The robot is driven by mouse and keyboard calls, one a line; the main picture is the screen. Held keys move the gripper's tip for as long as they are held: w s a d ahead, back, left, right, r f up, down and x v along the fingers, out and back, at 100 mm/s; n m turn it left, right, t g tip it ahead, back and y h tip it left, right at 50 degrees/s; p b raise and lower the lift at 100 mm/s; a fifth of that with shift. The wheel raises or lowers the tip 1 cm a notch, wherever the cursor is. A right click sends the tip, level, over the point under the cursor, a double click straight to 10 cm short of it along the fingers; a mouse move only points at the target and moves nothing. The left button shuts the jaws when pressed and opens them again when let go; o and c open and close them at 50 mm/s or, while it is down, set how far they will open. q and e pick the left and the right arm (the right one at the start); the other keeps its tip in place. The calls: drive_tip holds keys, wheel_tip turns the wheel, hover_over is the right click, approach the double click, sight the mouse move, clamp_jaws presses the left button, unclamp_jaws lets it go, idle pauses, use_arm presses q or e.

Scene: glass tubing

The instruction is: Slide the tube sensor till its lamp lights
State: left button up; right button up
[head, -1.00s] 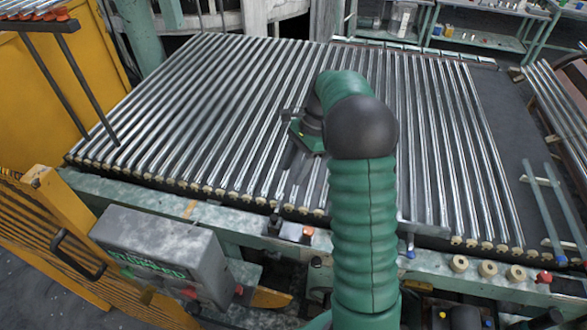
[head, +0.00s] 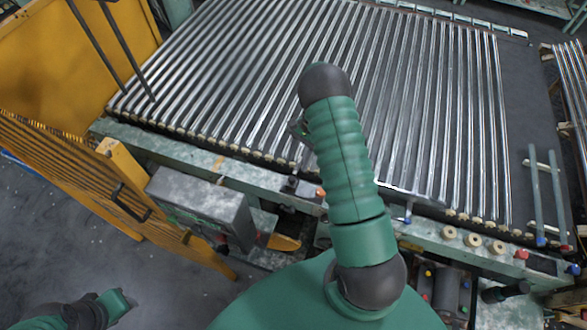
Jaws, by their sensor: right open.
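A small dark block (head: 290,185) sits on the front rail of the tube bed, with an orange-red cap (head: 320,193) beside it. It may be the tube sensor; I cannot tell whether any lamp is lit. My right gripper (head: 299,129) is open over the tubes, behind and left of the block. My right arm hides most of it, and I see nothing held in it. My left gripper (head: 125,298) hangs low at the bottom left, over the floor and away from the bed; its jaws are unclear.
Long glass tubes (head: 250,75) lie side by side across the bed. A grey control box (head: 205,203) juts out at the front left, near a yellow fence (head: 60,160). Round knobs (head: 473,240) line the front rail at right. Bare floor lies at lower left.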

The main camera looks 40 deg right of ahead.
sight(292, 177)
drive_tip(key=p+x, duration=0.2)
drive_tip(key=x, duration=0.4)
drive_tip(key=shift+f, duration=0.25)
drive_tip(key=shift+a+f, duration=0.1)
drive_tip(key=shift+f, duration=0.2)
drive_tip(key=shift+c, duration=0.4)
drive_tip(key=shift+r, duration=0.1)
clamp_jaws()
